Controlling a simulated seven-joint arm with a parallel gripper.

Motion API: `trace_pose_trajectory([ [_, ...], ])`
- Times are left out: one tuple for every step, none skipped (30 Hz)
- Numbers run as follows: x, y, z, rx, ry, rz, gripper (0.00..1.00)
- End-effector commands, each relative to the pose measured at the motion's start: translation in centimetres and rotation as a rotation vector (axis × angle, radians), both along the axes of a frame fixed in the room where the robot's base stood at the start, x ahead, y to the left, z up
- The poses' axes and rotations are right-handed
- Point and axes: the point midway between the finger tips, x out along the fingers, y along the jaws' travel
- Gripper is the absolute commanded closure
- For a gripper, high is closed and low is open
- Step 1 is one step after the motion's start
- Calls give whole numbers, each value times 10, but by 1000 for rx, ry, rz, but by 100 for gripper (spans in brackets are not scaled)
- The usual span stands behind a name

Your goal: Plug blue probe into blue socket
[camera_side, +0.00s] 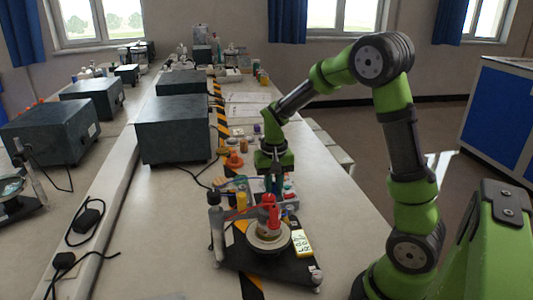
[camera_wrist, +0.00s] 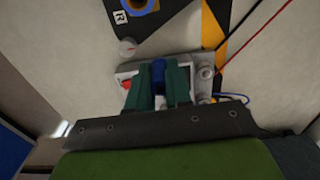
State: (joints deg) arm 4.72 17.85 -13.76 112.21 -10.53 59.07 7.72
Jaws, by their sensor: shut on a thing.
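My gripper (camera_wrist: 158,88) is shut on the blue probe (camera_wrist: 159,72), which shows as a dark blue piece between the two green fingers in the wrist view. The fingers and probe are over a grey-white box (camera_wrist: 198,62). I cannot tell whether the probe is above the box or seated in it. The blue socket cannot be made out; the fingers and probe cover the middle of the box. In the side view my gripper (camera_side: 273,182) points down at the box (camera_side: 290,206), behind the red probe (camera_side: 269,212).
A black base plate (camera_side: 262,262) carries a round stand (camera_side: 269,238), a grey post (camera_side: 216,226) and a yellow label block (camera_side: 301,243). Large dark boxes (camera_side: 175,130) stand farther back. The bench's front right is clear.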

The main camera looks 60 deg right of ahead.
Motion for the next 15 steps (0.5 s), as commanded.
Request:
trace_pose_trajectory([
  [0,4,7,-1,-5,11,100],
  [0,7,13,-1,-6,16,100],
  [-1,12,23,-2,-8,26,100],
  [-4,17,31,-1,-8,17,100],
  [-7,22,39,-3,-10,3,100],
  [-12,28,50,-2,-9,-26,100],
  [-18,32,57,-3,-9,-57,100],
  [-22,36,64,-3,-9,-89,100],
  [-29,40,72,-3,-7,-137,100],
  [-35,42,76,-3,-6,-176,100],
  [-40,45,80,-4,-5,-213,100],
  [-45,47,82,-4,-3,-258,100],
  [-49,47,84,-4,0,-289,100],
  [-52,47,83,-5,2,-317,100],
  [-55,47,83,-7,2,-347,100],
])
